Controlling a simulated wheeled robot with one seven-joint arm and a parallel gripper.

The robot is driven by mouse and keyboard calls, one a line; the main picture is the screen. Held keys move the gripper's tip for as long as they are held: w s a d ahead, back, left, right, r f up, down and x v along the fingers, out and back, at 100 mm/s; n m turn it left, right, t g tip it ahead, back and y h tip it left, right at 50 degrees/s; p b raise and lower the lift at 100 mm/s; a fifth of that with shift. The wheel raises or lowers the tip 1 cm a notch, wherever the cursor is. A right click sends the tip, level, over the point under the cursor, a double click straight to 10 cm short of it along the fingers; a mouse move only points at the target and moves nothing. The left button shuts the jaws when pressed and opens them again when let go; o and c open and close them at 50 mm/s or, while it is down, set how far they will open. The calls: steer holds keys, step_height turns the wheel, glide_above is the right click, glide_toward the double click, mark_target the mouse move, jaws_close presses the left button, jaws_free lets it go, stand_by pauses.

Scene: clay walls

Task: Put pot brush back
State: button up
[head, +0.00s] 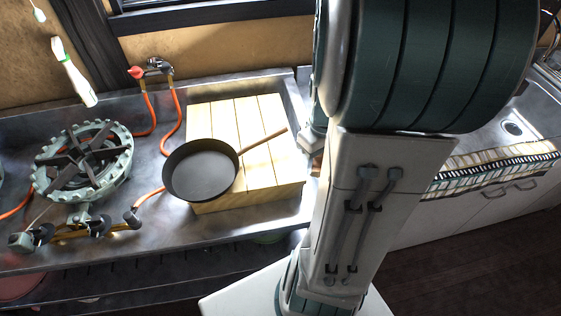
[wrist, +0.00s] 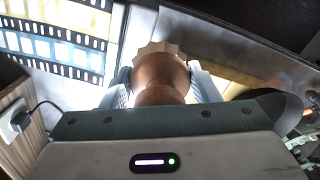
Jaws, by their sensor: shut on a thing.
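In the wrist view my gripper (wrist: 163,86) is shut on a rounded brown wooden thing with a narrow waist and a pale scalloped far edge, which looks like the pot brush (wrist: 160,76). One finger is on each side of it. Its far end is only partly seen. In the head view my arm hides the held thing, and the gripper cannot be made out clearly. A different, long brush with a white and green handle (head: 79,82) hangs at the back wall on the left.
A black frying pan (head: 200,172) rests partly on a slatted wooden board (head: 262,182) on the metal counter (head: 165,238). A gas burner (head: 84,160) with orange hoses stands at left. A sink drain (head: 512,128) and a striped cloth (head: 490,170) are at right.

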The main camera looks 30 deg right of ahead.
glide_above(285, 168)
step_height(285, 168, down, 7)
steer(key=shift+r, duration=0.15)
steer(key=shift+f, duration=2.05)
steer(key=shift+f, duration=0.1)
steer(key=o, duration=1)
steer(key=shift+o, duration=0.2)
step_height(285, 168, up, 11)
steer(key=s+a+r+m+t, duration=0.1)
steer(key=s+a+r+t, duration=0.2)
steer(key=s+a+r, duration=0.8)
steer(key=shift+s+a+r+p, duration=0.3)
steer(key=shift+s+a+p, duration=0.1)
steer(key=shift+s+a, duration=0.35)
